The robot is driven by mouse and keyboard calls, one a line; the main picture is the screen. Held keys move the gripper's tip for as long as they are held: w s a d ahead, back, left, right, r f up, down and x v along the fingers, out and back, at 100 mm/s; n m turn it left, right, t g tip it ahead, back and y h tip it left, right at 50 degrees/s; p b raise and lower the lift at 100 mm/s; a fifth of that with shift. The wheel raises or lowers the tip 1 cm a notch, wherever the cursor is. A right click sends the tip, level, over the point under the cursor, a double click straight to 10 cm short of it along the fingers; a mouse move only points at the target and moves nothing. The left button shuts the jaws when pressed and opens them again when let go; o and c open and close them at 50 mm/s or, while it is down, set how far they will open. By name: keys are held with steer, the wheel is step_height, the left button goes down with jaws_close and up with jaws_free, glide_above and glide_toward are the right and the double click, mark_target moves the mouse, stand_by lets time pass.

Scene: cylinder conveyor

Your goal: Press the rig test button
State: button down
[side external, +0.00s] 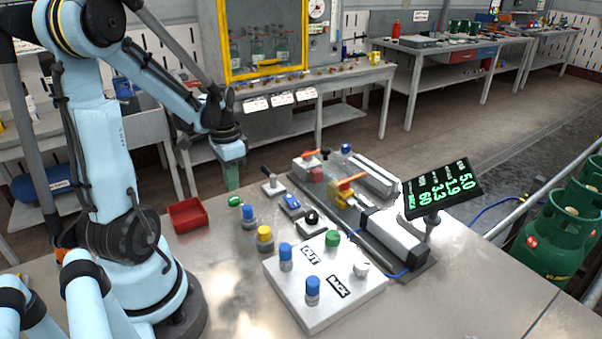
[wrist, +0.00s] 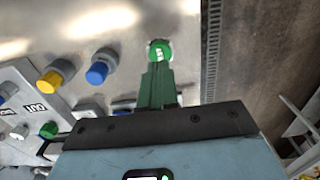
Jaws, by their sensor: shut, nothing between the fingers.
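A small green button (side external: 235,201) with a pale mark on its top sits on the metal bench, in front of the red tray. It also shows in the wrist view (wrist: 159,50), right at the tips of my fingers. Its marking is too small to read, so I cannot tell for sure that it is the rig test button. My gripper (side external: 232,187) points down with its green fingers together and empty, just above this button. In the wrist view the closed fingers (wrist: 157,68) overlap the button's near edge; contact cannot be told.
A blue knob (side external: 249,216) and a yellow knob (side external: 265,238) stand close by. A white panel (side external: 318,312) carries blue caps, a green cap (side external: 332,238) and OUT and BACK labels. A red tray (side external: 188,216) lies left; a lever (side external: 271,181) and the conveyor rig stand right.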

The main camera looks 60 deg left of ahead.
mark_target(235, 198)
steer(key=shift+f, duration=1.5)
steer(key=shift+f, duration=0.1)
steer(key=shift+f, duration=0.8)
steer(key=shift+r, duration=0.1)
step_height(235, 198, up, 15)
steer(key=shift+f, duration=0.2)
